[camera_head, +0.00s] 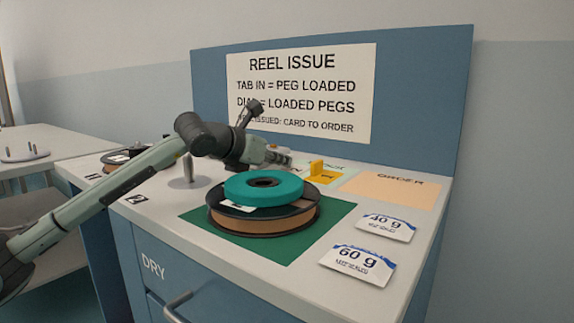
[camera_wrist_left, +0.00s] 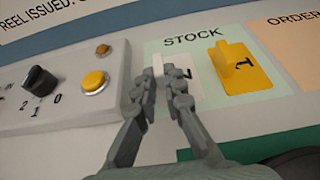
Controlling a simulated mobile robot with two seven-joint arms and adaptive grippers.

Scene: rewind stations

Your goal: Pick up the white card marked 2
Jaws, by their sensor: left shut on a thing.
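In the head view my left gripper (camera_head: 288,161) reaches in over the back of the counter, behind the teal reel. The white card cannot be made out there. My right gripper is not in view.
A panel with a black dial (camera_wrist_left: 39,80) and a yellow button (camera_wrist_left: 94,81) is left. A teal reel (camera_head: 238,188) lies on a black-flanged brown reel (camera_head: 262,225), in front. The orange ORDER patch (camera_head: 392,190) is bare.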

